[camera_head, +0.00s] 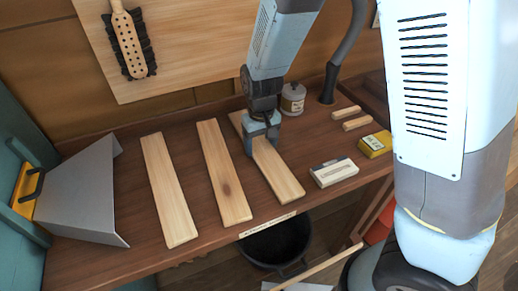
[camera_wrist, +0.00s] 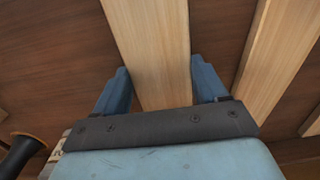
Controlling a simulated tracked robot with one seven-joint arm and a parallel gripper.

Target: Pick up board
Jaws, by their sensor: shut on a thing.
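Three pale wooden boards lie side by side on the brown bench: a left board (camera_head: 168,190), a middle board (camera_head: 222,172) with a dark knot, and a right board (camera_head: 277,178). My gripper (camera_head: 263,148) is shut on the right board, one finger at each long edge. In the wrist view my gripper (camera_wrist: 160,88) straddles this board (camera_wrist: 150,45), which runs between the two blue fingers. Another board (camera_wrist: 280,50) shows apart on the right there. The held board looks level and at the bench surface; any small gap beneath cannot be told.
The bench (camera_head: 110,190) also carries a white-and-dark block (camera_head: 334,172), a yellow box (camera_head: 375,144), two small wood strips (camera_head: 352,118) and a lidded jar (camera_head: 293,98). A grey sheet-metal piece (camera_head: 85,195) stands at left. A black bucket (camera_head: 275,245) is below the front edge.

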